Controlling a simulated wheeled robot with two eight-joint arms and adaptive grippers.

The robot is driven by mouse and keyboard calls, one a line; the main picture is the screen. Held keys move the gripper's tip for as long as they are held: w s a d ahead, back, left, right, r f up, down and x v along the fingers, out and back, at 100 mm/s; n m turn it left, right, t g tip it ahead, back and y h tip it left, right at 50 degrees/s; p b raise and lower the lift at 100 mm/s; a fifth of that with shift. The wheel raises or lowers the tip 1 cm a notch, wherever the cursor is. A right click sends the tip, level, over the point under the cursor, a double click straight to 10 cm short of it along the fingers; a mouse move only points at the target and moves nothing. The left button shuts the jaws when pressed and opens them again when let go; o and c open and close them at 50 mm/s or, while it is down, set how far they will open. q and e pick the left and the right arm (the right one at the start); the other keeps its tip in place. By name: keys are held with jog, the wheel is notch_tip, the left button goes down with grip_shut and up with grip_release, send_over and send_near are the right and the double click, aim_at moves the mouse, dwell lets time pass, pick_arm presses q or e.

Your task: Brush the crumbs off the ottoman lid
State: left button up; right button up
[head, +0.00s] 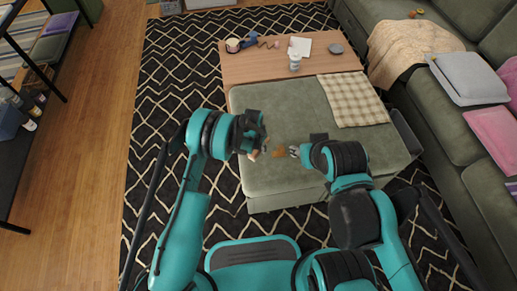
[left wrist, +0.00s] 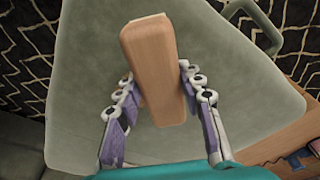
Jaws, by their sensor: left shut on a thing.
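The ottoman lid (head: 275,103) is a grey-green padded top in the middle of the head view; it also fills much of the left wrist view (left wrist: 75,110). My left gripper (head: 259,150) is at the lid's left part, shut on a wooden-backed brush (left wrist: 152,70). The brush lies between both fingers in the left wrist view; its bristles are hidden. My right gripper (head: 294,151) is just right of the brown patch, over the lid; its finger gap is too small to judge.
A checked cloth (head: 352,100) lies on the lid's right part. A wooden tray surface (head: 260,68) behind holds a mug, a jar, papers and other small things. A green sofa (head: 440,125) with a blanket and cushions stands right. Patterned rug (head: 165,90) is clear at left.

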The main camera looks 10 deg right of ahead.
pick_arm(q)
jog(key=shift+r+p, duration=0.7)
jog(key=shift+r, duration=1.35)
pick_arm(e)
jog(key=shift+s+r, duration=0.25)
jog(key=shift+r, duration=0.55)
